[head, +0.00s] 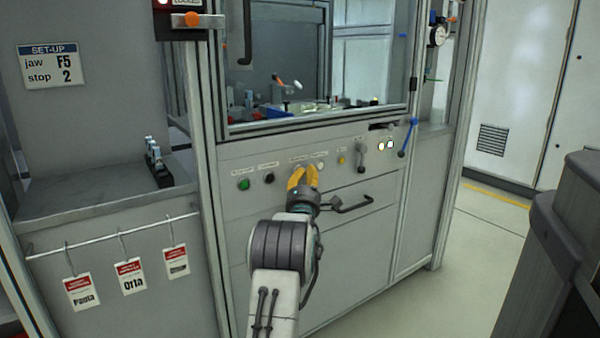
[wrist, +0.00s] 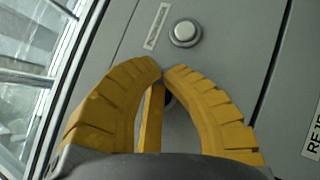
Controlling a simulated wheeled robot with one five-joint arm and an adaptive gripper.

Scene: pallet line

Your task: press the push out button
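My gripper (head: 304,170) has yellow ribbed fingers and is in front of the button panel (head: 228,208). In the wrist view its fingertips (wrist: 161,69) come together with nothing seen between them. A round white button (wrist: 184,33) with a pale rim lies just beyond the tips, beside a small label (wrist: 157,26) too blurred to read. A dark round part is mostly hidden behind the fingers. In the head view the panel row has a green button (head: 243,184), a black one (head: 269,178), a white one (head: 320,166) and a yellow one (head: 342,160). I cannot read which is push out.
A dark drawer handle (head: 352,205) sticks out below the row. The machine window (head: 300,75) is above. Name tags (head: 130,273) hang on a rail at left.

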